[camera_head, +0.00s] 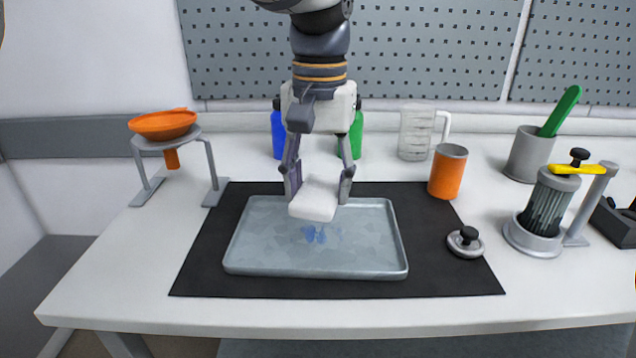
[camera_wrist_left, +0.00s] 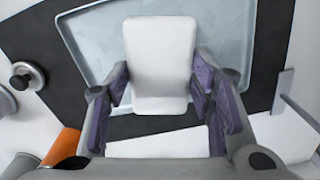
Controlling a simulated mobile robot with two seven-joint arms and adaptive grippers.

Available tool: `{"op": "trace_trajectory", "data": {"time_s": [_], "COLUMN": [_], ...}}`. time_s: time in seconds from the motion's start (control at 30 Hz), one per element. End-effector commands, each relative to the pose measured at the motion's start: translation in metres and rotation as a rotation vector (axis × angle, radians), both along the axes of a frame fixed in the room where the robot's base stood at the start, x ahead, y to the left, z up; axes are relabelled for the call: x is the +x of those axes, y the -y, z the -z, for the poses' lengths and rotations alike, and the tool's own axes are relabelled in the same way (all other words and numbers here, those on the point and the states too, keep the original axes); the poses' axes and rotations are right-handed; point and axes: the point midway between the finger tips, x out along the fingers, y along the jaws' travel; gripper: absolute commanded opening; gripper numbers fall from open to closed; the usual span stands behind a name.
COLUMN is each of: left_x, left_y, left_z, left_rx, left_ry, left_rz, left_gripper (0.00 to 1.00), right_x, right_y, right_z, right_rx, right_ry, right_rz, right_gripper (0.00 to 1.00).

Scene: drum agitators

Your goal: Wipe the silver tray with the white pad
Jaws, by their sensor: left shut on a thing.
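The silver tray (camera_head: 260,255) lies flat on a black mat (camera_head: 450,282) in the middle of the table. A blue smudge (camera_head: 316,234) marks its surface near the centre. My left gripper (camera_head: 318,186) is shut on the white pad (camera_head: 314,203) above the tray's back part. In the left wrist view the pad (camera_wrist_left: 160,65) sits between the two purple-lined fingers and covers part of the tray (camera_wrist_left: 80,50). I cannot tell whether the pad touches the tray. My right gripper is not in view.
An orange funnel (camera_head: 163,124) sits on a grey stand at the left. An orange cup (camera_head: 447,172), a clear jug (camera_head: 416,136) and blue and green bottles (camera_head: 356,138) stand behind. A round knobbed lid (camera_head: 465,242) lies on the mat's right side. The table's front edge is clear.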

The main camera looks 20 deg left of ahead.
Motion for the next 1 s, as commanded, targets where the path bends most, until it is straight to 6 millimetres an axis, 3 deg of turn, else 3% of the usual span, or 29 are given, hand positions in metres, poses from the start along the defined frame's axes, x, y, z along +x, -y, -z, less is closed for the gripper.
{"op": "trace_trajectory", "data": {"time_s": [0.17,0.53,1.0], "left_x": [0.0,-0.001,-0.001], "left_y": [0.0,0.0,0.0], "left_z": [0.009,0.055,0.06], "left_rx": [0.0,0.0,-0.001], "left_ry": [-0.001,-0.004,0.002], "left_rz": [0.0,0.0,0.0], "left_gripper": [0.27,0.27,0.27], "right_x": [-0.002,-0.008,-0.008], "right_y": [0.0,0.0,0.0], "right_z": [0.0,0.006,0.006], "right_rx": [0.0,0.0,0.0], "right_ry": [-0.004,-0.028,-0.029], "right_rz": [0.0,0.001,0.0], "right_gripper": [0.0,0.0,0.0]}}
